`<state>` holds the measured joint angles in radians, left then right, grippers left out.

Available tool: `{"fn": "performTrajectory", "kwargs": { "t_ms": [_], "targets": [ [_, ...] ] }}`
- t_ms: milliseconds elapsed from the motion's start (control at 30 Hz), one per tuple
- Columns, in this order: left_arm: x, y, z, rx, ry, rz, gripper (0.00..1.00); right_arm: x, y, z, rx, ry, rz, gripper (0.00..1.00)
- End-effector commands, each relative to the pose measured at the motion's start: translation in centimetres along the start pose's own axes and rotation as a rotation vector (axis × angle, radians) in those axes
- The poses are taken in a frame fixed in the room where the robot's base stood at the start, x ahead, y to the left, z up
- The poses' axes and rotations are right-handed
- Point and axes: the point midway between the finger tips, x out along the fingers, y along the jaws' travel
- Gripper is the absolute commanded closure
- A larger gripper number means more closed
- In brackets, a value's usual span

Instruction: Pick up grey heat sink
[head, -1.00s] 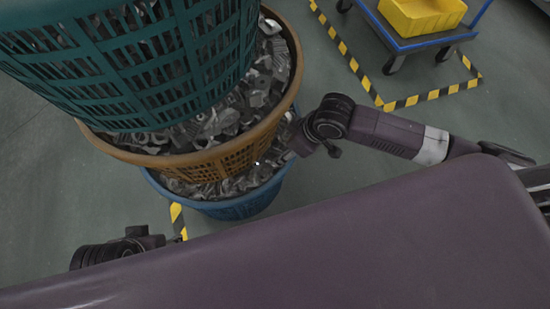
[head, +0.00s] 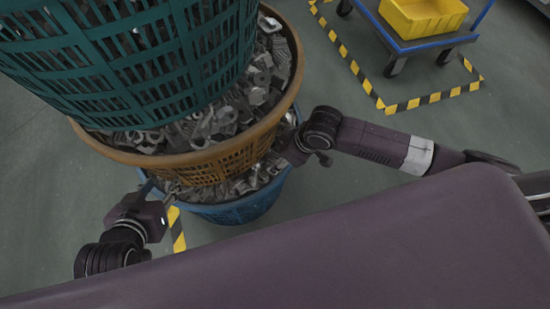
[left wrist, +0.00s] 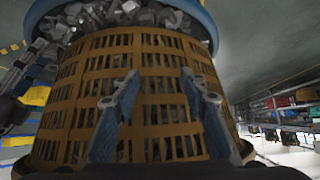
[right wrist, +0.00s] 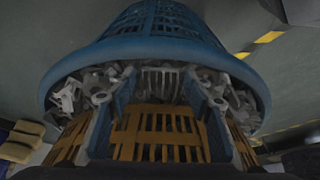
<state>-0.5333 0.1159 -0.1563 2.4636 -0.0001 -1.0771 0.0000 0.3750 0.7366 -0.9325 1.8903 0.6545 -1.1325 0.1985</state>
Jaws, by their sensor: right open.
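Several grey metal parts fill the blue basket (head: 236,211) at the bottom of a stack. In the right wrist view, a grey finned piece (right wrist: 161,82) that looks like the heat sink lies among them. My right gripper (right wrist: 160,90) is open, with its fingers apart on either side of that piece in the picture; I cannot tell if they touch it. In the head view, my right gripper (head: 288,152) is at the right side of the stack, its fingertips mostly hidden. My left gripper (left wrist: 156,92) is open and empty, facing the orange basket (left wrist: 150,65).
The orange basket (head: 212,165) and a teal basket (head: 140,75) stand above the blue one, leaving a narrow gap over its parts. A blue trolley (head: 425,41) with a yellow bin (head: 425,15) is at the back right.

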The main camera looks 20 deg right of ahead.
Motion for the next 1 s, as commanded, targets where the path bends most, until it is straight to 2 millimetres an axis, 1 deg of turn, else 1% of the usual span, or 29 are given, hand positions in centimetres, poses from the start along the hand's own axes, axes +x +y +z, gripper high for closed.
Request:
{"fn": "performTrajectory", "kwargs": {
  "t_ms": [67,100,400,767,833,1000],
  "targets": [
    [0.0,0.0,0.0,0.0,-0.001,0.0,0.6,0.0,0.0,0.0,0.0,0.0,0.0,0.53],
    [0.0,0.0,0.0,0.0,-0.001,0.0,0.6,0.0,0.0,0.0,0.0,0.0,0.0,0.56],
    [0.0,0.0,0.0,0.0,-0.002,0.0,0.6,0.0,0.0,0.0,0.0,0.001,0.0,0.87],
    [-0.1,0.0,0.2,0.0,-0.014,-0.001,0.6,-0.2,0.0,0.0,0.0,0.001,0.0,0.87],
    [-0.2,-0.1,0.9,-0.001,-0.041,-0.001,0.6,-0.4,0.0,0.0,0.0,0.001,0.0,0.87],
    [-1.0,-0.4,3.5,-0.003,-0.148,-0.007,0.6,-0.9,0.0,0.0,0.001,0.001,0.0,0.87]
  ]
}}
